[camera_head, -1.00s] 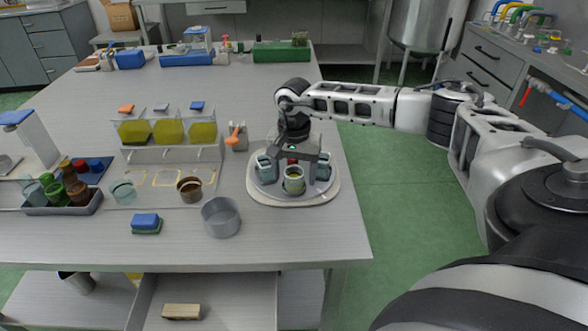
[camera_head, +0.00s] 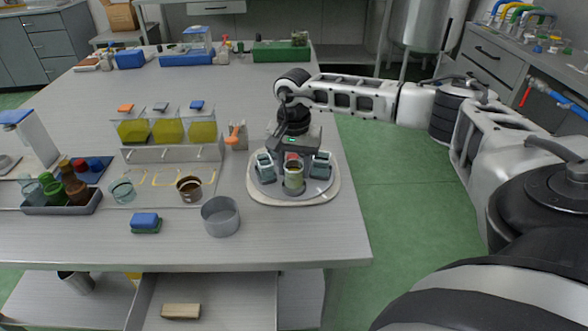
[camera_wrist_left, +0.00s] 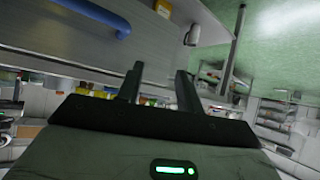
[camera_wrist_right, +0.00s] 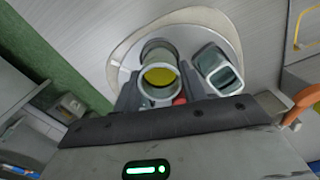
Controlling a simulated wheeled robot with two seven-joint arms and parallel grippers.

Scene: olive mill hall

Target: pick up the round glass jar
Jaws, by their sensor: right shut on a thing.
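The round glass jar (camera_head: 293,179), with yellow-green contents, is at the front middle of a round white tray (camera_head: 334,187). My right gripper (camera_head: 293,166) comes down over it and is shut on it. In the right wrist view the jar (camera_wrist_right: 160,76) is between the two fingers. I cannot tell whether it touches the tray. A squarish glass jar (camera_head: 264,168) stands left of it and another (camera_head: 320,166) right of it. One squarish jar (camera_wrist_right: 219,70) also shows in the right wrist view. My left gripper (camera_wrist_left: 160,88) is open and empty, away from the tray.
An empty round metal dish (camera_head: 221,217) stands left of the tray. A grey bracket with an orange top (camera_head: 236,138) is behind it. A rack with yellow-green containers (camera_head: 167,131) and a bottle tray (camera_head: 60,207) are further left. The table's right edge is near the tray.

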